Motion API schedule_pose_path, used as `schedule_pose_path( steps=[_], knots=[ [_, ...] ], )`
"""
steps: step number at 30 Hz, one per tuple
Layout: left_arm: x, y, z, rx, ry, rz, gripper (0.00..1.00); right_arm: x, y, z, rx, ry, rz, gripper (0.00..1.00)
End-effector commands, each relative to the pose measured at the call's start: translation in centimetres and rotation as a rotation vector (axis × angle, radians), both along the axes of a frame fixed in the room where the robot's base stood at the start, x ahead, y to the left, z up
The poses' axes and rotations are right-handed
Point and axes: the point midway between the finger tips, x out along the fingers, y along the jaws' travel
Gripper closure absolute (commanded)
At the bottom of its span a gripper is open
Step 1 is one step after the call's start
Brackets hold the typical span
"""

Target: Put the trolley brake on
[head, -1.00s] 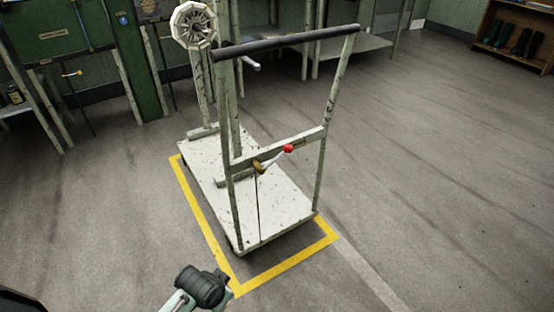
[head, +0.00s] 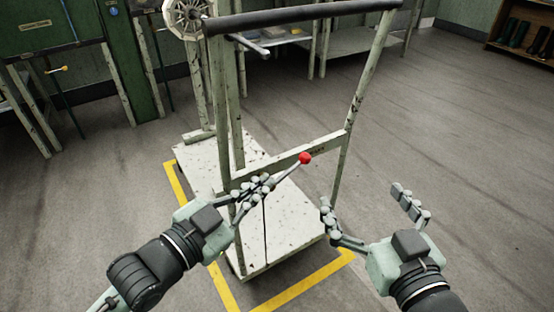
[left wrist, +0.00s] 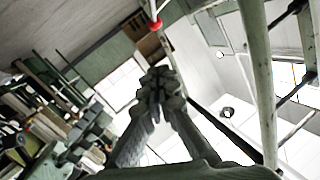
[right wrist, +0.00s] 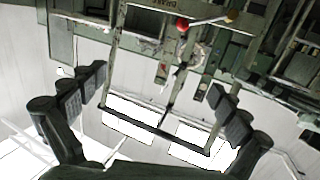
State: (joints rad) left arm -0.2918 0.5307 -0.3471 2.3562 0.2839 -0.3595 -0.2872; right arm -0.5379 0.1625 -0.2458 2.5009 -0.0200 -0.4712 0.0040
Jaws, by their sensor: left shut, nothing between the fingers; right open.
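The trolley (head: 275,222) has a white speckled deck, pale upright posts and a black push bar (head: 300,16). Its brake lever, with a red knob (head: 305,158), slants up and right in front of the crossbar (head: 290,160). The knob also shows in the left wrist view (left wrist: 155,24) and the right wrist view (right wrist: 182,24), where a brass pivot (right wrist: 232,16) shows too. My left gripper (head: 260,186) is shut and empty, left of and below the knob, hiding the pivot in the head view. My right gripper (head: 362,200) is open and empty, right of the trolley.
A yellow floor outline (head: 300,280) surrounds the trolley. A wheel-shaped reel (head: 188,16) stands behind its left post. Green benches line the back, and a shelf with boots (head: 525,35) stands far right. The floor on the right is clear.

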Motion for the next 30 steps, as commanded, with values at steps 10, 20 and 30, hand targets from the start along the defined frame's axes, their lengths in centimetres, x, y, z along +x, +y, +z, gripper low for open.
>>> schedule_pose_path(
  steps=[10, 20, 30],
  knots=[
    [0.0, -0.1, 0.2, -0.002, -0.004, -0.003, 1.0, 0.0, 0.0, 0.2, 0.003, -0.005, 0.001, 0.0],
    [3.6, -2.5, -0.1, -0.006, -0.006, -0.001, 1.0, 0.0, 0.5, 1.0, 0.022, -0.048, 0.01, 0.0],
    [9.1, -5.9, -1.7, 0.0, -0.002, -0.002, 1.0, -0.5, 2.0, 4.6, 0.104, -0.212, 0.041, 0.0]
  ],
)
